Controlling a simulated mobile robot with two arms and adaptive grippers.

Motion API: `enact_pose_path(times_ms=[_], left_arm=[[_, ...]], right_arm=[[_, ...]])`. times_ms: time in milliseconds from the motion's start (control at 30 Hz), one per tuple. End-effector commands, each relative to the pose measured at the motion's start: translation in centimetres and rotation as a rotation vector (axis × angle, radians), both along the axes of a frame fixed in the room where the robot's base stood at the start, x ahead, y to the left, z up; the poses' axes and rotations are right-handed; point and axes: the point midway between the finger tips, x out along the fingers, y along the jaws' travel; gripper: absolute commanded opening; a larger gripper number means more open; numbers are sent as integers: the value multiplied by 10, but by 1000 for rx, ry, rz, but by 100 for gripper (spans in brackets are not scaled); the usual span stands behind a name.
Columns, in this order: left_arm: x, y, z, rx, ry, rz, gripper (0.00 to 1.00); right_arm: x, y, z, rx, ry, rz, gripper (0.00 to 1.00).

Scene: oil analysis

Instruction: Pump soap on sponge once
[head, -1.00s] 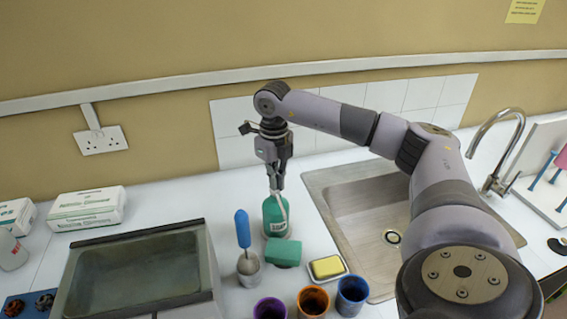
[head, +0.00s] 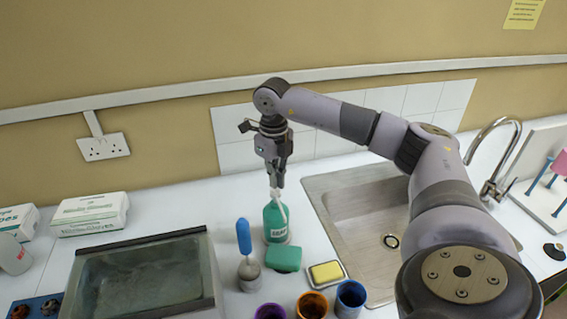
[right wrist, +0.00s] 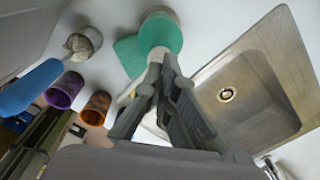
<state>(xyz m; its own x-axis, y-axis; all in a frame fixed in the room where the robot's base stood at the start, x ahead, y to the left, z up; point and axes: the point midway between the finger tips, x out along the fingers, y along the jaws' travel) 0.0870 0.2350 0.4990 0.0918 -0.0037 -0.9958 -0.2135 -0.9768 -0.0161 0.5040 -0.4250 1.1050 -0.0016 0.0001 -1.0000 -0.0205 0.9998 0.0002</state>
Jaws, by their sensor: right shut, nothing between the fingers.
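The soap bottle (head: 275,229) is green with a pale pump and stands upright on the counter, left of the sink. A green sponge (head: 284,259) lies just in front of it, under the spout side. My right gripper (head: 276,184) is shut and empty, pointing down right above the pump top. Whether its fingertips touch the pump is hard to tell. In the right wrist view the closed fingers (right wrist: 164,62) overlap the bottle (right wrist: 160,32), with the sponge (right wrist: 127,56) beside it. My left gripper is not in view.
A blue-handled brush (head: 244,237) stands in a holder left of the bottle. A yellow block (head: 326,271) sits on a small dish. Purple, orange and blue cups (head: 351,296) stand in front. A glass-topped box (head: 145,280) is at left, the sink (head: 350,205) at right.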

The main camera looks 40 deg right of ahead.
Motion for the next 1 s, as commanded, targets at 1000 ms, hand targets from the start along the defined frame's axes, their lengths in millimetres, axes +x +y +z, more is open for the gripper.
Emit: enact_pose_path(times_ms=[1000], left_arm=[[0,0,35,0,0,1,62]], right_arm=[[0,0,46,0,-2,0,0]])
